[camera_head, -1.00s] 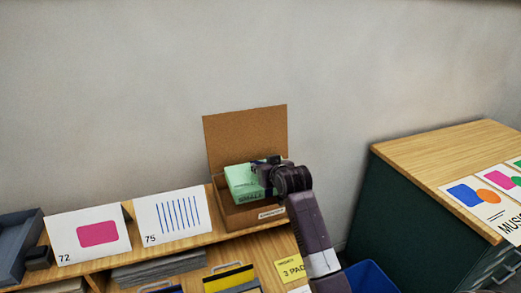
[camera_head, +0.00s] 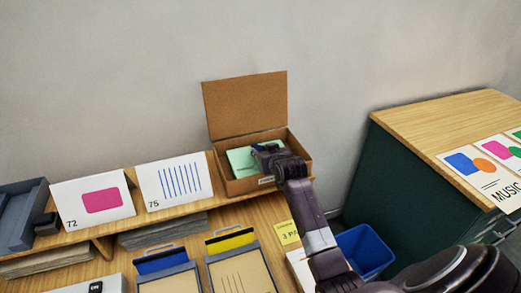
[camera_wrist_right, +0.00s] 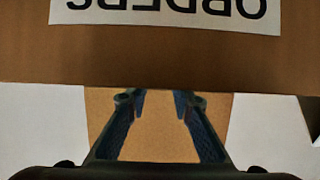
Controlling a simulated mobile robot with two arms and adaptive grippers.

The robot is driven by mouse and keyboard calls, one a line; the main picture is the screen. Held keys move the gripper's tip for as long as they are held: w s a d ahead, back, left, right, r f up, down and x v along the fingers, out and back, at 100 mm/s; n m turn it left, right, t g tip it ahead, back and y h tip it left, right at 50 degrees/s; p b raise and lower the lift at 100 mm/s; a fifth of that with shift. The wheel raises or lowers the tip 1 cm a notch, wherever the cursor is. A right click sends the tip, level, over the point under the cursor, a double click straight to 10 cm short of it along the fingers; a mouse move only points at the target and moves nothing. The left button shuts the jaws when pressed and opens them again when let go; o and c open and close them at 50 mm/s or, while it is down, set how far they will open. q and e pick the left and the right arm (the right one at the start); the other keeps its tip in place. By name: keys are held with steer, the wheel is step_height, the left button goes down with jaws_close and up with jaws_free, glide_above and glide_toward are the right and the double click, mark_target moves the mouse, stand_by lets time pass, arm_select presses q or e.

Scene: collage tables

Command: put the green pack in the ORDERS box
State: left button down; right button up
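The ORDERS box (camera_head: 238,187) is a brown cardboard box with its lid (camera_head: 245,105) standing open, at the back right of the wooden shelf. The green pack (camera_head: 239,159) is inside its walls, lying roughly flat towards the left. My right gripper (camera_head: 266,152) reaches over the front wall at the pack's right end. In the right wrist view, the upside-down ORDERS label (camera_wrist_right: 165,10) is on the box's front wall, and my right fingers (camera_wrist_right: 160,100) stand apart. Their tips are hidden behind that wall, so their grip on the pack cannot be told. My left gripper is out of view.
Cards 72 (camera_head: 95,203) and 75 (camera_head: 175,187) stand left of the box. A blue bin (camera_head: 365,252) is below right, near my right arm. A green cabinet with a wooden top (camera_head: 440,120) stands at the right. Clipboards lie below the shelf.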

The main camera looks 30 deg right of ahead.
steer(key=shift+o, duration=1.4)
steer(key=shift+r, duration=0.1)
steer(key=b+v, duration=0.1)
steer(key=v, duration=1.1)
steer(key=shift+a, duration=0.1)
